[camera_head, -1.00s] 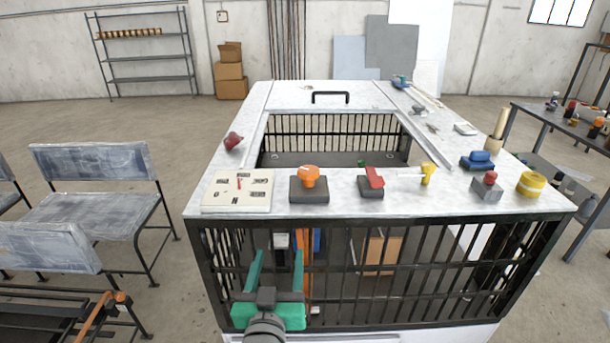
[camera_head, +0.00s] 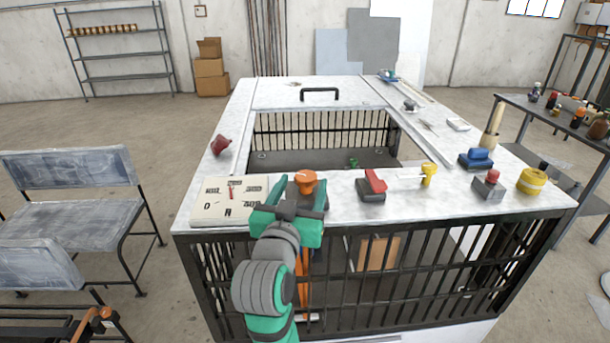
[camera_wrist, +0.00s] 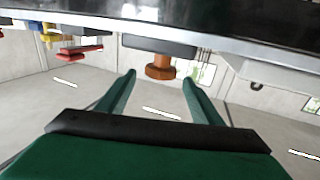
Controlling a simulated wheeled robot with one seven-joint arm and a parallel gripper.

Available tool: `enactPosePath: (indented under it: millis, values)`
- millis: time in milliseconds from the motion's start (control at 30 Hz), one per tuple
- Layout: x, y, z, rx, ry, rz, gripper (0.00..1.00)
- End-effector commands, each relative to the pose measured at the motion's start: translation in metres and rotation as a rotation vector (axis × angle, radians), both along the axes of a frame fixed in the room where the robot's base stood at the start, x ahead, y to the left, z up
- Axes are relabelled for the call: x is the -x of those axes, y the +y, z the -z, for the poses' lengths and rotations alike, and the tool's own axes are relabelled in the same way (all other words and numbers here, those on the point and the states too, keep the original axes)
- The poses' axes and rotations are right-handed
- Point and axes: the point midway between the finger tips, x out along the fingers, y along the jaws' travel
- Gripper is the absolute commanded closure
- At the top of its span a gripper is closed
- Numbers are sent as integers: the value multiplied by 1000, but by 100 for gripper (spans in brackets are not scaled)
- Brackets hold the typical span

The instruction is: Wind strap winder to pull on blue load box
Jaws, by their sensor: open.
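The strap winder, an orange knob (camera_head: 305,180) on a dark grey base, stands at the front edge of the white bench top. It also shows in the wrist view, inverted, with its knob (camera_wrist: 160,68) ahead of the fingertips and between their lines. My gripper (camera_head: 302,189) is open and empty, one finger toward each side of the knob. No contact shows. An orange strap (camera_head: 303,268) hangs below the winder inside the black cage, partly behind my arm. The blue load box is hidden behind my arm now; I cannot make it out.
A lettered dial board (camera_head: 226,203) lies left of the winder. A red-handled device (camera_head: 372,186), a yellow valve-like piece (camera_head: 428,174), a blue block (camera_head: 475,158) and a yellow roll (camera_head: 531,181) stand to the right. Black cage bars (camera_head: 420,260) run below the bench edge.

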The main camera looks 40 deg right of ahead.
Motion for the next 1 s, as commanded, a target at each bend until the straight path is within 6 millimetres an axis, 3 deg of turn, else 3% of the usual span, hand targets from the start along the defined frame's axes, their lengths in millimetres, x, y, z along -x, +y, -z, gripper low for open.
enactPosePath:
  millis: [300, 700, 900, 1000]
  values:
    - [-28, -31, 0, 0, 0, 0, 40]
    - [-33, -35, 0, 0, -1, -3, 40]
    - [-33, -34, 0, 0, -1, -4, 81]
    - [-33, -34, 0, 0, -1, -4, 81]
